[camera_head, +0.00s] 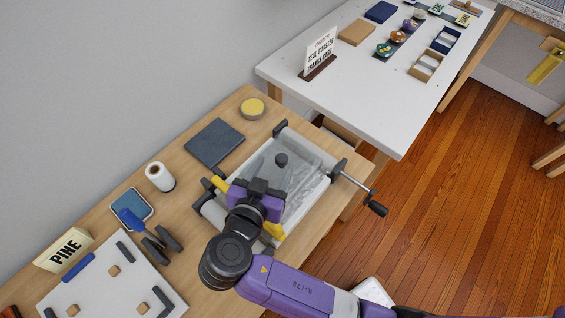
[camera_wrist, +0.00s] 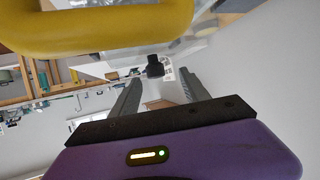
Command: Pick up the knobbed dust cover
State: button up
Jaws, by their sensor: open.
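The knobbed dust cover (camera_head: 300,185) is a clear, see-through lid with a dark knob (camera_head: 281,160), lying over a pale framed unit on the wooden bench. In the wrist view the dark knob (camera_wrist: 154,66) shows ahead, near the gap between my fingers. My gripper (camera_head: 262,186) is over the near part of the cover, on the near side of the knob. In the wrist view its two grey fingers (camera_wrist: 160,82) are apart with nothing between them. My wrist hides part of the cover's near side. I cannot tell whether the fingers touch the cover.
A crank handle (camera_head: 377,209) sticks out right of the unit. A dark slab (camera_head: 214,143), a yellow-topped tin (camera_head: 252,108), a white roll (camera_head: 160,177) and a blue-handled roller (camera_head: 131,219) lie left. A white board (camera_head: 110,285) is nearer. A white table (camera_head: 350,105) stands beyond.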

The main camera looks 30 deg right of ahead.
aim_at(280, 164)
jog(key=x, duration=0.2)
jog(key=p+x, duration=0.1)
jog(key=x, duration=0.2)
jog(key=shift+s+d+f, duration=0.2)
jog(key=shift+s+d, duration=0.05)
jog(key=shift+s, duration=0.05)
grip_shut()
